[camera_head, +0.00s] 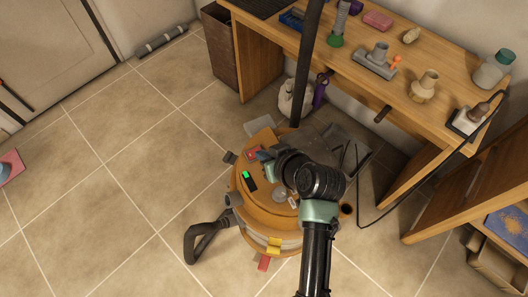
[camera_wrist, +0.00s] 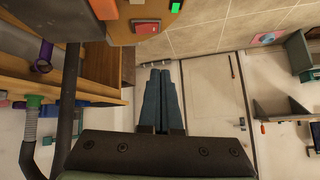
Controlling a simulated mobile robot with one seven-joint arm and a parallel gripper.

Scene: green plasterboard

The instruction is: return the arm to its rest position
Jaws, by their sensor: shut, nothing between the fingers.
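My gripper (camera_wrist: 160,100) is shut and empty in the wrist view. Its two dark fingers lie side by side and hold nothing. In the head view my arm comes up from the bottom edge and bends at a dark joint above a round orange-topped machine (camera_head: 262,212). The gripper end is folded low over the machine, partly hidden by the arm links, so I cannot tell whether it touches. The machine's orange edge, a red switch and a green light also show at the top of the wrist view.
A black pole (camera_head: 307,65) rises behind the machine. A wooden workbench (camera_head: 345,75) with tools and bottles stands along the back right, and an open wooden shelf (camera_head: 440,212) stands at the right. A black hose end (camera_head: 203,240) juts out left.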

